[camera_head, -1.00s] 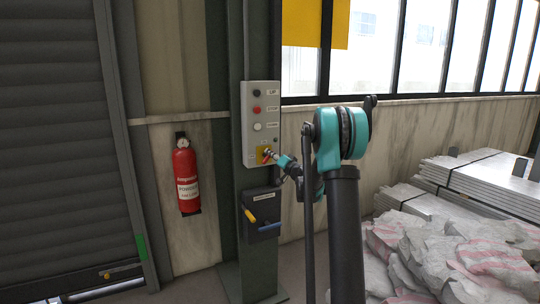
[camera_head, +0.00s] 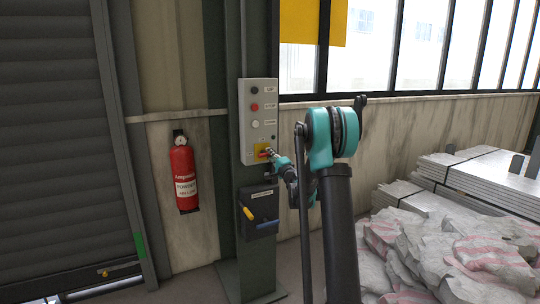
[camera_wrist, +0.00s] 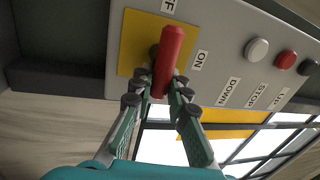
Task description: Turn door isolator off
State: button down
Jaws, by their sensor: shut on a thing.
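The door isolator is a red rotary handle (camera_wrist: 168,58) on a yellow plate (camera_wrist: 140,42), low on a grey control box (camera_head: 259,105). In the wrist view an "ON" label (camera_wrist: 200,62) is beside the plate and a label ending in "F" (camera_wrist: 168,5) is at the top edge. The handle points between the labels as seen, towards my gripper. My gripper (camera_wrist: 160,88) is shut on the red handle, with a finger on each side of it. In the head view my gripper (camera_head: 270,153) is at the isolator, which it partly covers.
The box also carries DOWN (camera_wrist: 257,50), STOP (camera_wrist: 286,60) and UP (camera_wrist: 308,67) buttons. A dark box with yellow and blue handles (camera_head: 260,212) is below. A fire extinguisher (camera_head: 184,175) hangs left. Sacks (camera_head: 450,250) and stacked panels (camera_head: 480,175) lie right.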

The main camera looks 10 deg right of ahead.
jog(key=shift+f+m, duration=0.1)
jog(key=shift+m, duration=0.3)
jog(key=c, duration=1.5)
grip_release()
jog(key=shift+o, duration=0.2)
jog(key=v, duration=1.2)
